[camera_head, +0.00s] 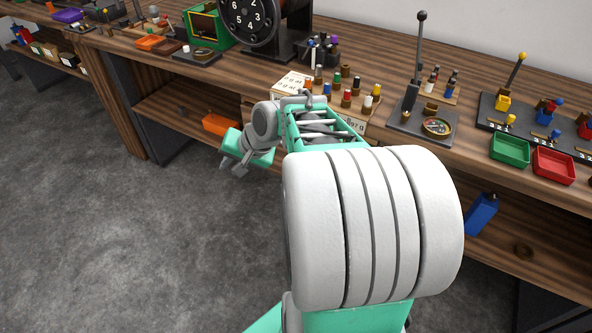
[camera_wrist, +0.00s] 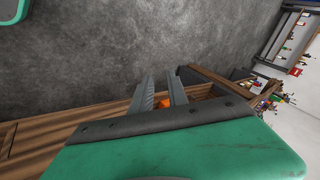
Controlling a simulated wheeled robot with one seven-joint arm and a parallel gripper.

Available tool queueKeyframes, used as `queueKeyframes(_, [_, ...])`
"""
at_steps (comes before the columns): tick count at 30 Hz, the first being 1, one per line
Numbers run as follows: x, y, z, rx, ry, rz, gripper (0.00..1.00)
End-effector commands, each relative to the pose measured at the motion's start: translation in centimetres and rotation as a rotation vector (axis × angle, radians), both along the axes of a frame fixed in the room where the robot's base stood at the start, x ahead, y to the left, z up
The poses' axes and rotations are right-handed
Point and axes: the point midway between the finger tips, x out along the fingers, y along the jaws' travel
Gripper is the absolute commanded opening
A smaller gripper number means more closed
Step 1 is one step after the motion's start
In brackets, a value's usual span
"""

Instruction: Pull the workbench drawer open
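The wooden workbench (camera_head: 232,73) runs across the head view, with an open lower shelf beneath its top. I cannot make out the drawer or its handle; my arm covers part of the bench front. My gripper (camera_head: 232,168) is in front of the bench, below the level of its top, over the floor side. In the wrist view my gripper (camera_wrist: 163,84) shows two grey fingers apart with nothing held between them. Brown wood of the bench (camera_wrist: 60,127) lies beyond the gripper there.
An orange bin (camera_head: 220,124) sits on the lower shelf just behind my gripper. A blue container (camera_head: 482,214) is under the bench at right. On top are a green tray (camera_head: 510,149), a red tray (camera_head: 554,166) and a lever stand (camera_head: 412,117). The grey floor (camera_head: 130,240) at left is clear.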

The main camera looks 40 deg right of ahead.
Motion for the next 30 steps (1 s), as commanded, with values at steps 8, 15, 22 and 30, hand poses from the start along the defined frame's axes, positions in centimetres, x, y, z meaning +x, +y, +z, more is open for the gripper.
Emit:
queueKeyframes(8, [0.0, -20.4, -12.8, 0.741, -0.367, -0.692, 0.20])
queueKeyframes(15, [-3.1, -26.2, -12.4, 0.988, -0.514, -0.837, 0.20])
queueKeyframes(22, [0.6, -26.0, -13.2, 0.990, -0.513, -0.836, 0.20])
queueKeyframes(30, [4.1, -26.1, -13.7, 0.987, -0.514, -0.839, 0.20])
